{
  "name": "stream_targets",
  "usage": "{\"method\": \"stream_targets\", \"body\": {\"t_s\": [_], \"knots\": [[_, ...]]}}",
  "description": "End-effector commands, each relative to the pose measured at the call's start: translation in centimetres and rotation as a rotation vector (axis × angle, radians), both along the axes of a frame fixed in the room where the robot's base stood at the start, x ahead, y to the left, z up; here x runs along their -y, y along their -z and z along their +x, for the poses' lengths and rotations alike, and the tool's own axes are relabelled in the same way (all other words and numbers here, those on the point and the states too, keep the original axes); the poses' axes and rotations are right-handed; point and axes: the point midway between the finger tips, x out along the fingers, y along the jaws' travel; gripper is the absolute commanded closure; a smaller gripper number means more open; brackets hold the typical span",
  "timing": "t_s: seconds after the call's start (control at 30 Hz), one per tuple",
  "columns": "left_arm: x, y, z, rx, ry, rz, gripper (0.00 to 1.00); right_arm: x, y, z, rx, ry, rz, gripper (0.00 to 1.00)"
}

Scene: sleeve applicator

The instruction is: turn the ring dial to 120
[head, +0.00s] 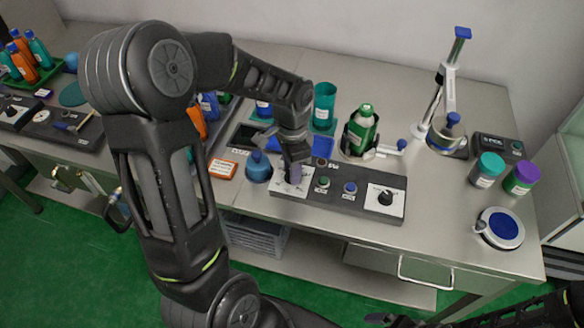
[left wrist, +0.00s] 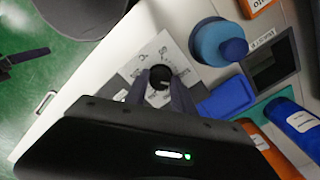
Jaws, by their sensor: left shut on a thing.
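The control panel (head: 335,203) lies near the front edge of the bench, with a white dial plate at each end. My left gripper (head: 295,172) points down at the left dial and covers most of it. In the left wrist view a black round knob (left wrist: 160,77) stands on its white marked plate (left wrist: 163,55), with the fingers (left wrist: 157,95) shut on its sides. The scale numbers are too small to read. The right dial (head: 385,198) is uncovered. My right gripper (head: 382,319) shows only as a dark part at the bottom edge, its jaws unclear.
Two jars, teal (head: 488,170) and purple (head: 521,178), stand to the right. Bench right of the panel is fairly clear.

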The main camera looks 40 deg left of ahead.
Motion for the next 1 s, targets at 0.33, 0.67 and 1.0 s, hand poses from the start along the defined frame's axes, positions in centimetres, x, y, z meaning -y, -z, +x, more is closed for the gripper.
{"method": "stream_targets", "body": {"t_s": [0.33, 0.67, 1.0], "knots": [[-0.01, -0.09, 0.07, 0.003, 0.239, 0.0, 1.0, 0.02, -0.2, -0.02, -0.001, 0.0, -0.001, 0.02], [-0.01, -0.08, 0.09, 0.003, 0.315, 0.001, 1.0, 0.02, -0.23, -0.04, -0.001, 0.001, -0.001, 0.02], [-0.02, -0.08, 0.1, 0.003, 0.316, 0.001, 0.69, 0.02, -0.23, -0.04, -0.001, 0.001, -0.001, 0.02]]}}
